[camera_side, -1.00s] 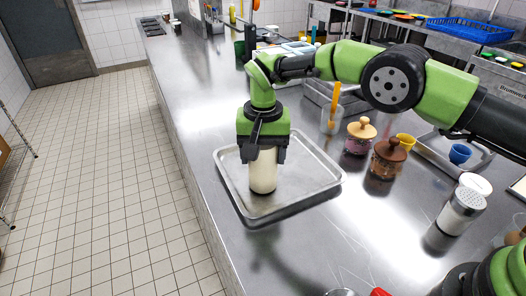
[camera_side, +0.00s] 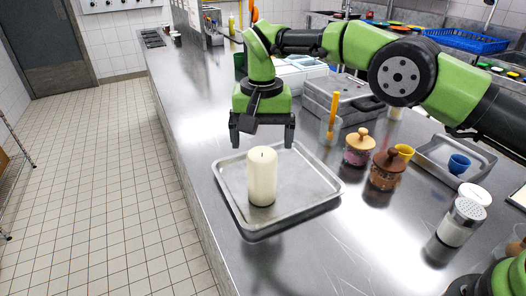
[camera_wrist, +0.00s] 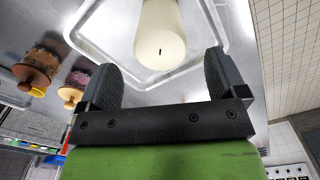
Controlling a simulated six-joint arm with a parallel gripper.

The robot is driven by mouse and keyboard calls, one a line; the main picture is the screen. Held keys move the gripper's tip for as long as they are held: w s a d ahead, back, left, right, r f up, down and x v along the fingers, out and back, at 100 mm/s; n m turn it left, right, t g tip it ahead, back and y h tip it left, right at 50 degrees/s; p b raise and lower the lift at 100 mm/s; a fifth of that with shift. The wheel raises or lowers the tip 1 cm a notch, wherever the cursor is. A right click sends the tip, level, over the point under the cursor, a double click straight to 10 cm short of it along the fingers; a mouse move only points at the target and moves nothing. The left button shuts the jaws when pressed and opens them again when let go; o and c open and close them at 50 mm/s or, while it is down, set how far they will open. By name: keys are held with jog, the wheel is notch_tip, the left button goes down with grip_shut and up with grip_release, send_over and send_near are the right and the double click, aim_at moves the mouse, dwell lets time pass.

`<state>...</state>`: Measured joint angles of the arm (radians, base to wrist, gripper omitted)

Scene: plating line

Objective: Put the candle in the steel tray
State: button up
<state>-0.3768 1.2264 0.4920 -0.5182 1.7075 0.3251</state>
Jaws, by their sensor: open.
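The candle (camera_side: 262,176) is a cream cylinder with a dark wick. It stands upright inside the steel tray (camera_side: 313,203), on the left part of its floor. My gripper (camera_side: 262,143) is open and empty, raised above the candle and apart from it. In the wrist view the candle (camera_wrist: 160,35) shows beyond and between the two spread fingers (camera_wrist: 160,85). The tray (camera_wrist: 208,42) lies behind it there.
Two lidded jars (camera_side: 359,147) (camera_side: 386,169) stand right of the tray. A clear cup with an orange utensil (camera_side: 331,128) stands behind it. The counter left of the steel tray is clear.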

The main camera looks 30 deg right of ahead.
jog(key=shift+r, duration=0.45)
jog(key=s+d+r+t+y, duration=0.1)
jog(key=s+d+r, duration=0.2)
jog(key=r, duration=0.3)
jog(key=s+d+r+n+t, duration=0.1)
jog(key=s+d+r, duration=0.1)
jog(key=r, duration=0.4)
jog(key=s+d+r+t+y, duration=0.1)
jog(key=s+d+r, duration=0.2)
jog(key=r, duration=0.2)
jog(key=s+d+t, duration=0.2)
jog(key=s+d, duration=0.1)
jog(key=s, duration=0.7)
jog(key=s+d+f+t, duration=0.1)
jog(key=s+d+t, duration=0.1)
jog(key=s, duration=0.8)
jog(key=shift+d, duration=0.55)
